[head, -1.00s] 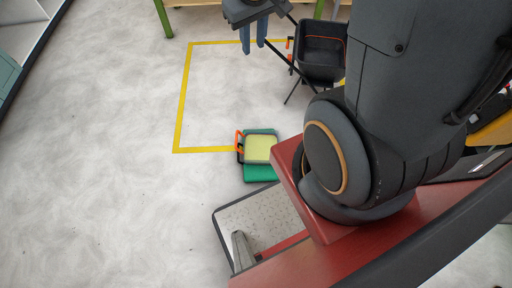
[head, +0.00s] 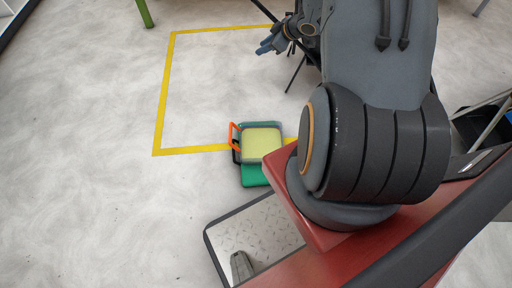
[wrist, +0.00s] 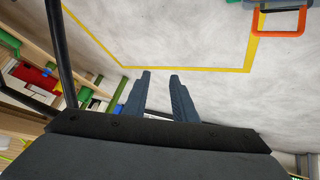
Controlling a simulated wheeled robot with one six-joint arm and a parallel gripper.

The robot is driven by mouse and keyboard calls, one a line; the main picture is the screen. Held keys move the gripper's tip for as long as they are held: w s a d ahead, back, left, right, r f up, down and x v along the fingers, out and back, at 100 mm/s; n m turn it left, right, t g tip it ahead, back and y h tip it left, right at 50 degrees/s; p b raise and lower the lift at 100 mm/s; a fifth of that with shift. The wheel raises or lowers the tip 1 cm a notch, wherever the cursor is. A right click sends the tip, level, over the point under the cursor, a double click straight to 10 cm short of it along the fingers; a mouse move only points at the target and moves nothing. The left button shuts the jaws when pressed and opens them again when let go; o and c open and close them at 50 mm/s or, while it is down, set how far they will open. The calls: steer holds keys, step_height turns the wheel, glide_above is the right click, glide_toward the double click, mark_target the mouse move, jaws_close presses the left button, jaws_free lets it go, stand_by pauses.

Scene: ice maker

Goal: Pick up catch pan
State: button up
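A green piece with a pale yellow square top (head: 261,144) and an orange handle (head: 234,136) sits on the floor beside my red base. Its orange handle also shows at the top right of the wrist view (wrist: 280,20). I cannot tell for certain whether this is the catch pan; a black bin with orange fittings is now largely hidden behind my arm. My gripper (head: 266,44) is above the floor at the top of the head view, apart from the green piece. In the wrist view its two blue fingers (wrist: 158,95) stand apart, with nothing between them.
A yellow floor line (head: 163,95) marks out an area of bare floor. Thin black stand legs (head: 296,72) show near my gripper. Shelving with coloured items (wrist: 35,77) is at the wrist view's left. The floor on the left is clear.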

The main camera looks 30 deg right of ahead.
steer(key=s+f+n+y+b, duration=0.3)
steer(key=f+b, duration=0.6)
steer(key=f, duration=1)
steer(key=n+g+y+b, duration=0.1)
steer(key=g+y+b, duration=0.1)
steer(key=y+b, duration=0.5)
glide_toward(257, 123)
steer(key=shift+w+a+f+h, duration=0.1)
steer(key=shift+w+a+h, duration=0.1)
steer(key=shift+a+h, duration=0.65)
steer(key=shift+s+a+f+y+b, duration=0.15)
steer(key=shift+a+f+y+b, duration=0.1)
steer(key=shift+b, duration=0.1)
steer(key=shift+a+f, duration=0.1)
steer(key=shift+a, duration=0.25)
steer(key=shift+w+r+b+x, duration=0.1)
steer(key=shift+w+b+x, duration=0.1)
steer(key=shift+b+x, duration=0.7)
steer(key=shift+w+r+b+x, duration=0.15)
steer(key=shift+b+x, duration=0.2)
steer(key=shift+x, duration=1.05)
steer(key=shift+w+r+b+x, duration=0.1)
steer(key=shift+w+b+x, duration=0.1)
steer(key=shift+b+x, duration=0.75)
steer(key=shift+w+f+p, duration=0.1)
steer(key=shift+p, duration=0.2)
steer(key=shift+c, duration=0.3)
jaws_close()
